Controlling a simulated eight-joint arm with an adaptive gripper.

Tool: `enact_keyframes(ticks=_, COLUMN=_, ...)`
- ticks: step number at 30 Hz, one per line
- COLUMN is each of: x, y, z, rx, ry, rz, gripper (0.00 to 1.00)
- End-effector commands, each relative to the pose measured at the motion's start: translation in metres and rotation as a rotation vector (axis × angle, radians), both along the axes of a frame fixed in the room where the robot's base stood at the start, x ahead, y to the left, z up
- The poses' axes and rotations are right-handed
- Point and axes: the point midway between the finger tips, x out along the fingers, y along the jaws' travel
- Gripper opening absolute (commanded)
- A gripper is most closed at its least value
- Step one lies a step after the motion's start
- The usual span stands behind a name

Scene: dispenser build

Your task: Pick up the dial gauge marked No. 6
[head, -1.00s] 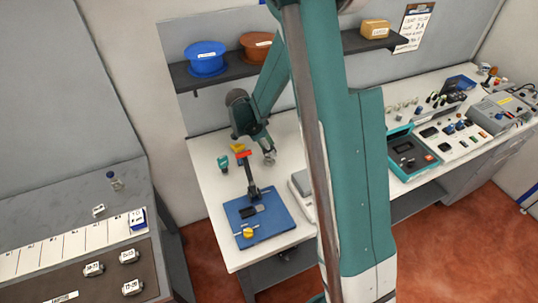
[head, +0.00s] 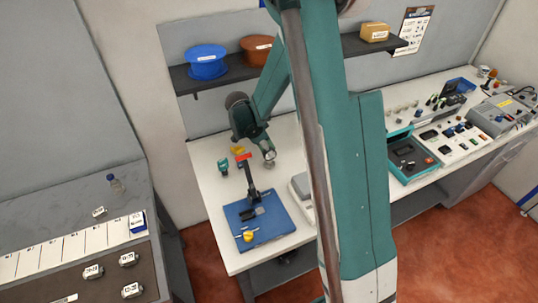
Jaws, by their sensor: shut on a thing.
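My gripper (head: 266,148) points down over the white bench, behind the blue board. It is shut on a small grey round thing (head: 269,157), which looks like the dial gauge. Its face and any No. 6 mark are too small to read. I cannot tell whether it touches the bench or hangs just above it. No other dial gauge can be made out clearly.
A blue board (head: 280,228) carries a black clamp with a red handle (head: 244,156) and a yellow knob (head: 248,236). A teal item (head: 223,167) and a yellow item (head: 238,150) stand left of my gripper. A shelf (head: 226,81) holds spools above.

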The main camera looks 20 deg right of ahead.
Motion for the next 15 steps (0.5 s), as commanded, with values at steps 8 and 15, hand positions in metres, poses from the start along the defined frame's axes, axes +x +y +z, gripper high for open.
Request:
enact_keyframes(ticks=8, x=0.0, y=0.0, z=0.008, rx=0.0, ry=0.0, rz=0.0, gripper=0.0)
enact_keyframes(ticks=15, x=0.0, y=0.0, z=0.03, rx=0.0, ry=0.0, rz=0.0, gripper=0.0)
